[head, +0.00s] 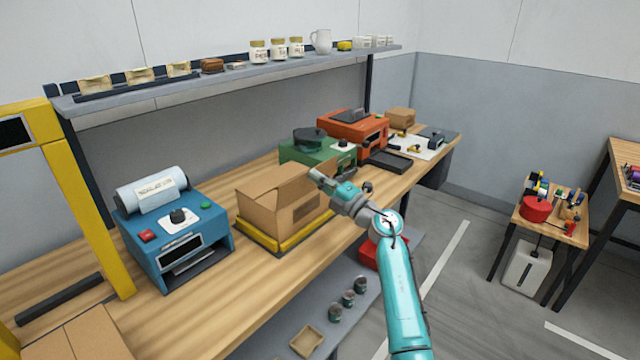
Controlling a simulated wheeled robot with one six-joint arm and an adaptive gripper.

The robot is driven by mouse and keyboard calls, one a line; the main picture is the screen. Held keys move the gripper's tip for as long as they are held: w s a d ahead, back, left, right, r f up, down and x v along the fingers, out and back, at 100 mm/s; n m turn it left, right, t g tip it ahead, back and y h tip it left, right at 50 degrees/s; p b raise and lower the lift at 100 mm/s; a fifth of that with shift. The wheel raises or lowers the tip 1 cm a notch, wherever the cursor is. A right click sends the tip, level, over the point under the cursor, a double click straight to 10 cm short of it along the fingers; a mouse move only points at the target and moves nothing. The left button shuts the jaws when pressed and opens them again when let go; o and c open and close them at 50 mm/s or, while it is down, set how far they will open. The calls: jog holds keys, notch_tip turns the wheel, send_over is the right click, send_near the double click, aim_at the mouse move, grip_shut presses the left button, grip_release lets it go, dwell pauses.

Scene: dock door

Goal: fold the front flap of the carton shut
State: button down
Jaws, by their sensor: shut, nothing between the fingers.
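The brown carton (268,215) sits on a low yellow platform (290,243) on the wooden bench. Its top is at least partly open, with a raised flap (293,187) along the right side of the top. A dark printed patch shows on the carton's side. My gripper (317,175) is shut and empty at the carton's upper right corner, close to the raised flap. I cannot tell whether it touches the flap. The inside of the carton and part of its right edge are hidden.
A blue machine with a label roll (165,230) stands left of the carton. A green machine (315,150) and an orange machine (352,132) stand behind it. A shelf (230,85) with jars runs above. Bare bench (270,290) lies in front.

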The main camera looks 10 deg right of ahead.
aim_at(307, 185)
jog(key=shift+w+a+r+g+h, duration=0.25)
jog(key=shift+w+a+r, duration=0.1)
jog(key=shift+w, duration=0.1)
jog(key=shift+w+a+r+g+h, duration=0.15)
jog(key=shift+w+a+r+g, duration=0.15)
jog(key=shift+w, duration=0.15)
jog(key=shift+x, duration=0.75)
jog(key=shift+w+a+g+h, duration=0.2)
jog(key=shift+w+g+h, duration=0.1)
jog(key=shift+g+h, duration=0.25)
jog(key=shift+w+a+f+g+h, duration=0.45)
jog(key=shift+w+a+f+g, duration=0.25)
jog(key=shift+w+f, duration=0.3)
jog(key=shift+w+a+f+g+h, duration=0.45)
jog(key=shift+w+a+f+g, duration=0.2)
jog(key=shift+w+a+f, duration=0.3)
jog(key=shift+w+a+f+g+h, duration=0.45)
jog(key=shift+w+a+f+g, duration=0.3)
jog(key=shift+w, duration=0.4)
jog(key=shift+d+f, duration=0.15)
